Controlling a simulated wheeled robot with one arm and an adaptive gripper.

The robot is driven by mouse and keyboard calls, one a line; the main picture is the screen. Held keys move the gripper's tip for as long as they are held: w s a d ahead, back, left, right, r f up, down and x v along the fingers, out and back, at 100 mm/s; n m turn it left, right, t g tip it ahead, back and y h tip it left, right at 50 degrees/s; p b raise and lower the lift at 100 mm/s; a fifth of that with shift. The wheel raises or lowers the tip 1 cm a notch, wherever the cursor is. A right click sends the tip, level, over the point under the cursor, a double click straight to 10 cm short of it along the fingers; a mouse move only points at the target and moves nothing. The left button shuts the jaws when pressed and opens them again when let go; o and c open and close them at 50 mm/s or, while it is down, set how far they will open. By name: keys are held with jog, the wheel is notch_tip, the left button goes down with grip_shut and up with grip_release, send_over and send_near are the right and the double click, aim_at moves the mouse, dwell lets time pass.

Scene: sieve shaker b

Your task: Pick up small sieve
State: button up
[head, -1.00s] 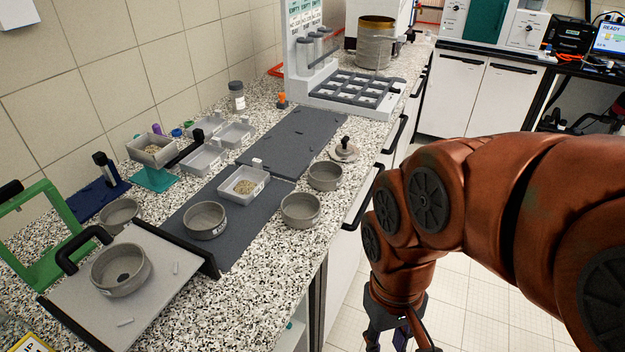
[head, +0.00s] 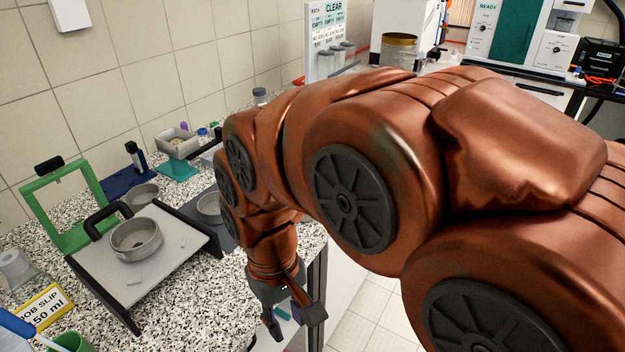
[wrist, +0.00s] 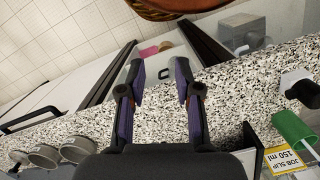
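Several round grey sieve-like pans are in view; I cannot tell which is the small sieve. In the head view one pan (head: 136,240) sits on the pale plate (head: 175,265) with a black handle. Another pan (head: 141,195) stands behind that plate, and a third (head: 210,206) is partly hidden by my arm. The wrist view shows pans at the lower left, including one (wrist: 45,157) and one beside it (wrist: 77,148). My gripper (head: 293,322) is by the counter's front edge, right of the plate. In the wrist view my gripper (wrist: 160,72) is open and empty, apart from the pans.
A green frame (head: 65,200) stands left of the plate. A yellow job slip (head: 42,307) and green cup (head: 72,343) are at the near left. A square tray on a teal stand (head: 178,168) is farther back. My arm hides much of the counter.

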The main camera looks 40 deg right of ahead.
jog(key=w+d+r+m, duration=0.1)
jog(key=w+d+r, duration=0.1)
jog(key=w+d, duration=0.75)
jog(key=w+d+r+m, duration=0.15)
jog(key=w+d, duration=0.45)
jog(key=w, duration=0.6)
jog(key=shift+n+t, duration=0.25)
jog(key=shift+t, duration=0.55)
jog(key=w+d+f, duration=0.2)
jog(key=w+d, duration=0.2)
jog(key=d, duration=0.3)
jog(key=w+d+f, duration=0.2)
jog(key=w+d, duration=0.2)
jog(key=d, duration=0.4)
jog(key=w+d+f, duration=0.2)
jog(key=w+d, duration=0.1)
jog(key=d, duration=0.4)
jog(key=shift+w+d, duration=0.3)
jog(key=shift+w, duration=0.1)
jog(key=shift+w+d+f+p, duration=0.15)
jog(key=shift+f+p, duration=0.65)
jog(key=shift+f, duration=1.05)
jog(key=shift+w+a+f+p, duration=0.1)
jog(key=shift+f+p, duration=0.65)
jog(key=shift+f, duration=1.1)
grip_shut()
